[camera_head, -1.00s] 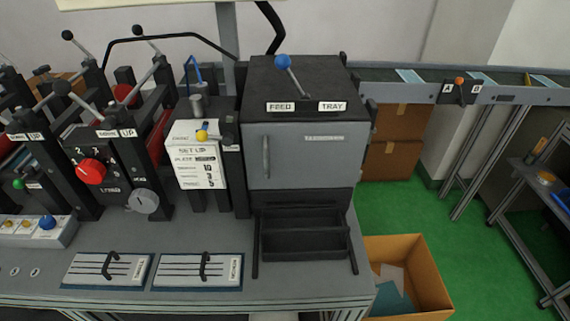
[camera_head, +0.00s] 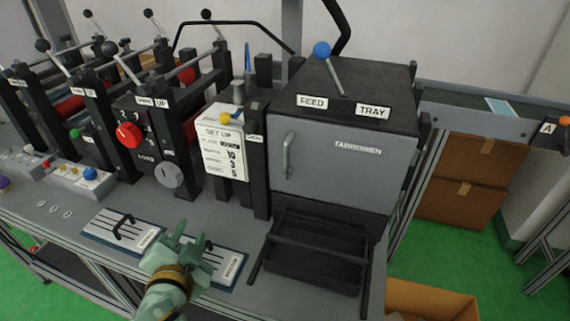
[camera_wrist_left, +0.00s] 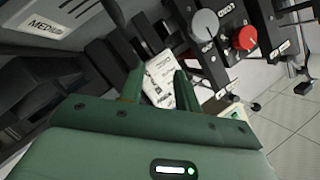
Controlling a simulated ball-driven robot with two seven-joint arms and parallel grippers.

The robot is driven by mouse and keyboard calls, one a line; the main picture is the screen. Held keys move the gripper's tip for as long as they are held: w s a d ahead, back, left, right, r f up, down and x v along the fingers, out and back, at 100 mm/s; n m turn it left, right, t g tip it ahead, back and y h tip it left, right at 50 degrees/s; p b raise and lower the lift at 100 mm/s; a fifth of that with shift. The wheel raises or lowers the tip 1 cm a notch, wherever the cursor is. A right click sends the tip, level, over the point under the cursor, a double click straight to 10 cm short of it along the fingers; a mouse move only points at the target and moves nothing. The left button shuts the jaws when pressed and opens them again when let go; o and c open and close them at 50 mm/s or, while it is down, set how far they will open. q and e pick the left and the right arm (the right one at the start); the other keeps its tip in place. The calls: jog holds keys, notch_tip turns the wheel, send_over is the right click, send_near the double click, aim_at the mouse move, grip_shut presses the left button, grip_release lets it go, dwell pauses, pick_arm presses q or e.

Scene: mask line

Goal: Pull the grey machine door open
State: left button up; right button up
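The grey machine door (camera_head: 335,165) is shut on the front of the black machine under the feed tray top. Its vertical handle (camera_head: 288,154) is on the left side of the door. My right gripper is not in view.
A black open tray (camera_head: 315,255) juts out below the door. A blue-knobbed lever (camera_head: 322,50) stands on top. Left are a red dial (camera_head: 129,135) and a grey dial (camera_head: 169,175). An open cardboard box (camera_head: 430,298) stands on the floor at right.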

pick_arm(q)
jog(key=w+d+r+m+t+h, duration=0.1)
jog(key=d+r+m+t+h, duration=0.1)
jog(key=d+r+m+h, duration=0.7)
jog(key=w+d+r+m+t+h, duration=0.1)
jog(key=d+r+m+h, duration=0.3)
jog(key=d+r+h, duration=0.9)
jog(key=s+d+r+m+g+h, duration=0.1)
jog(key=s+d+r+m+g, duration=0.25)
jog(key=m+g, duration=0.55)
jog(key=s+d+r+m+g+h, duration=0.1)
jog(key=s+d+r+m+g, duration=0.25)
jog(key=m+g, duration=0.45)
jog(key=m+t+y, duration=0.3)
jog(key=y, duration=1.8)
send_near(285, 158)
jog(key=b+x, duration=0.3)
jog(key=x, duration=0.8)
jog(key=shift+w+f, duration=0.15)
jog(key=shift+f, duration=0.2)
